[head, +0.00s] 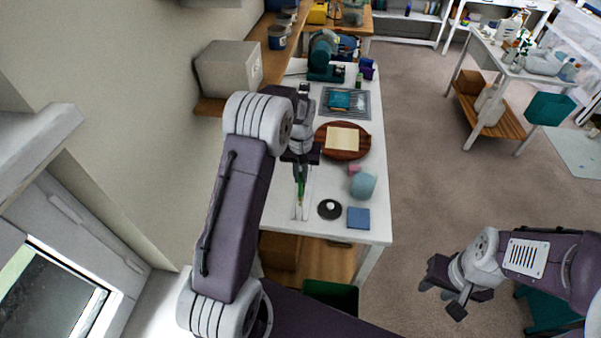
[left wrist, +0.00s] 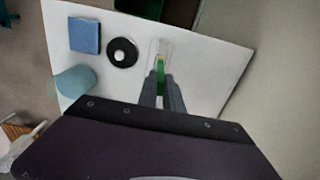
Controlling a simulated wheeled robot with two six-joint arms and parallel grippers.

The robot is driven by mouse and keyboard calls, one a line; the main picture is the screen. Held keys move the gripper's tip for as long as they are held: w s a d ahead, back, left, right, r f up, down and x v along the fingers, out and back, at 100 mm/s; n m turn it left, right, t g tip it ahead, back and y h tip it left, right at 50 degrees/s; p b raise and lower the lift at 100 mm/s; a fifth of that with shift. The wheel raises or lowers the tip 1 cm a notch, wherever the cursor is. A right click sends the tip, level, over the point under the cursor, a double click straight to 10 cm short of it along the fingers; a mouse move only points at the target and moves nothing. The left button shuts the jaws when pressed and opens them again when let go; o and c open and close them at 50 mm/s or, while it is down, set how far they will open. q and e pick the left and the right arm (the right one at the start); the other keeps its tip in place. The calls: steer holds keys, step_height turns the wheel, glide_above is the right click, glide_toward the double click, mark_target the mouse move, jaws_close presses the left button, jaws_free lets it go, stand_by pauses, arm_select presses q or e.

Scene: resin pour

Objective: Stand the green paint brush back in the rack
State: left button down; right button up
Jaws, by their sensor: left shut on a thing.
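My left gripper (head: 300,186) is over the near left part of the white table, pointing down. It is shut on the green paint brush (head: 301,190), which hangs roughly upright between the fingers. The brush also shows in the left wrist view (left wrist: 162,66), between the fingertips. A pale, clear-looking piece (left wrist: 160,46) stands around or right behind the brush; it may be the rack, but I cannot tell whether the brush is inside it. My right gripper (head: 446,298) is open and empty, away from the table at the lower right.
A black disc with a white centre (head: 329,209), a blue block (head: 358,217) and a teal cup (head: 362,184) are right of the brush. Behind are a round wooden board (head: 322,142) and a grey tray (head: 366,108). A wall runs close along the left.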

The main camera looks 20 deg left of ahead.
arm_select(q)
steer(key=shift+s+f+b, duration=0.15)
steer(key=shift+f+b, duration=0.25)
steer(key=shift+f, duration=1.05)
steer(key=c, duration=0.9)
jaws_free()
steer(key=shift+c, duration=0.2)
steer(key=shift+r, duration=0.1)
step_height(320, 180, up, 8)
steer(key=p, duration=0.6)
steer(key=shift+p, duration=0.35)
